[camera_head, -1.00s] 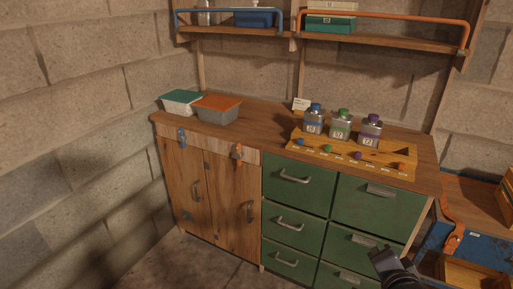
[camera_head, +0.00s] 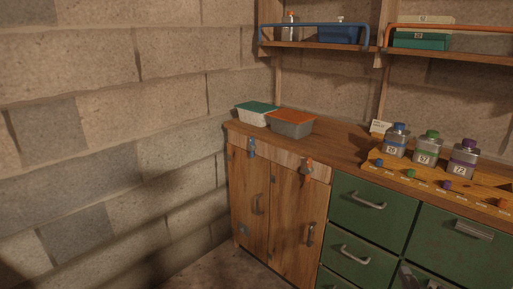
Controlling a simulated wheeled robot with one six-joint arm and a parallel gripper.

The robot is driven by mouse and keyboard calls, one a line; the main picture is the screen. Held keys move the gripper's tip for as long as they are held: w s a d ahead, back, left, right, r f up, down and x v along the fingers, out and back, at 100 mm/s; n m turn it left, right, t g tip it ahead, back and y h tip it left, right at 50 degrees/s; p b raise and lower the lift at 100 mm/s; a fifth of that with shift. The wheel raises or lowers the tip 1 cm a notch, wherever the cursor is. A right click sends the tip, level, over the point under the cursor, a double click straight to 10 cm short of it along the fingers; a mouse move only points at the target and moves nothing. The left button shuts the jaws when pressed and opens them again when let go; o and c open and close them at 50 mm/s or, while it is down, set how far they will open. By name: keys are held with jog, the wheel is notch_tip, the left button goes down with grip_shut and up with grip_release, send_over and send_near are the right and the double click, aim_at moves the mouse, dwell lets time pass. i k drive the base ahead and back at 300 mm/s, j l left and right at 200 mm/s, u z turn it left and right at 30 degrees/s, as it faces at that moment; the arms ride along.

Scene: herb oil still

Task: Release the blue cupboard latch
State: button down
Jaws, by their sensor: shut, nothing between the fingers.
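The blue cupboard latch (camera_head: 251,148) sits at the top of the left door of the wooden cupboard (camera_head: 285,215), just under the counter edge. It looks upright, hanging on the rail over the door; its fine detail is too small to tell. An orange latch (camera_head: 308,168) sits in the same way above the right door. Both doors look closed.
Green drawers (camera_head: 374,219) with metal handles adjoin the cupboard on the right. On the counter stand two lidded tubs (camera_head: 291,125) and, on a wooden rack, three jars (camera_head: 427,150). Shelves with rails hang above. A block wall is left; floor before the cupboard looks clear.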

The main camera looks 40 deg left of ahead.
aim_at(252, 146)
jog(key=i+j, duration=0.1)
jog(key=j, duration=0.3)
jog(key=i+j, duration=0.1)
jog(key=j, duration=0.3)
jog(key=i+j, duration=0.1)
jog(key=j, duration=0.3)
jog(key=i+j+u, duration=0.1)
jog(key=j, duration=0.3)
jog(key=i+j, duration=0.1)
jog(key=j, duration=0.25)
jog(key=i+j, duration=0.15)
jog(key=j, duration=0.25)
jog(key=i+j, duration=0.1)
jog(key=j, duration=0.3)
